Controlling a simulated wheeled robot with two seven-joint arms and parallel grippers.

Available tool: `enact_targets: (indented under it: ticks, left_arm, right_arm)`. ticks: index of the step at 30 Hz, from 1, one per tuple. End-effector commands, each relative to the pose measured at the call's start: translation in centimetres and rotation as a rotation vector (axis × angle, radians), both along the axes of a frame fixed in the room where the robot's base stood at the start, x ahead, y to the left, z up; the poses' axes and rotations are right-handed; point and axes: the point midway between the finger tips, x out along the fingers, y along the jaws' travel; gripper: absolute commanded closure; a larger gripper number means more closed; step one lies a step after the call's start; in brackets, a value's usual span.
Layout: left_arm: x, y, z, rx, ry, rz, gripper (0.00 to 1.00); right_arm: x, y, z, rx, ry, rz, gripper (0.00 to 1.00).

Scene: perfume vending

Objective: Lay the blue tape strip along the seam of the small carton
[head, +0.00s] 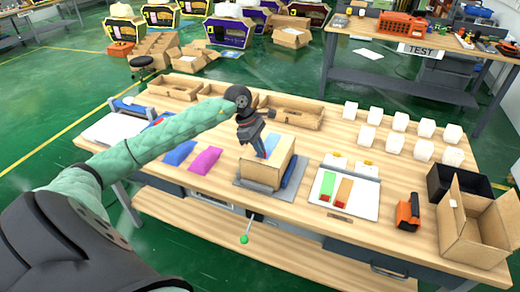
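The small carton (261,174) stands on a grey fixture (240,184) with a blue side part, near the front middle of the table. The blue tape strip (272,144) is at the top of the carton, right beside my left fingertips. My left gripper (261,153) points down over the carton top, its fingers at the strip. The view is too small to tell whether they grip it or whether the strip lies flat. The seam is mostly hidden by the gripper. My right gripper is not in view.
Farther right are an orange-black tool (408,212) and an open box (470,232). Blue (180,152) and magenta (205,160) pieces lie left. Wooden trays (290,113) and white boxes stand behind.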

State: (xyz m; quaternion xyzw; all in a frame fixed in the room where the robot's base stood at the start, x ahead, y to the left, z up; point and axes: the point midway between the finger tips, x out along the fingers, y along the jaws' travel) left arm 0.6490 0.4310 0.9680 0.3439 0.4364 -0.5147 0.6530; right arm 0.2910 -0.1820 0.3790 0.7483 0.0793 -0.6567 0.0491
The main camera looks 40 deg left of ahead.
Motion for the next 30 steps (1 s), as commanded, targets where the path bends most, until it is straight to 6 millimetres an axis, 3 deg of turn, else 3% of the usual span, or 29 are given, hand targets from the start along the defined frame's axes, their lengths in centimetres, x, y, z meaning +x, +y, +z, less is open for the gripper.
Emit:
enact_targets:
  ticks: [17, 22, 30]
  left_arm:
    - [0.00, 0.01, -0.45, 0.000, 0.000, 0.000, 1.00]
    - [0.00, 0.01, -0.40, 0.000, 0.000, 0.000, 0.70]
    - [0.00, 0.00, -0.39, 0.000, 0.000, 0.000, 0.70]
  right_arm:
    - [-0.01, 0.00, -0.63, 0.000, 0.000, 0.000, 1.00]
    - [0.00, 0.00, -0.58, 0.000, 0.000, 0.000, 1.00]
    - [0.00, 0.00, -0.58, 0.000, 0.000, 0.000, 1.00]
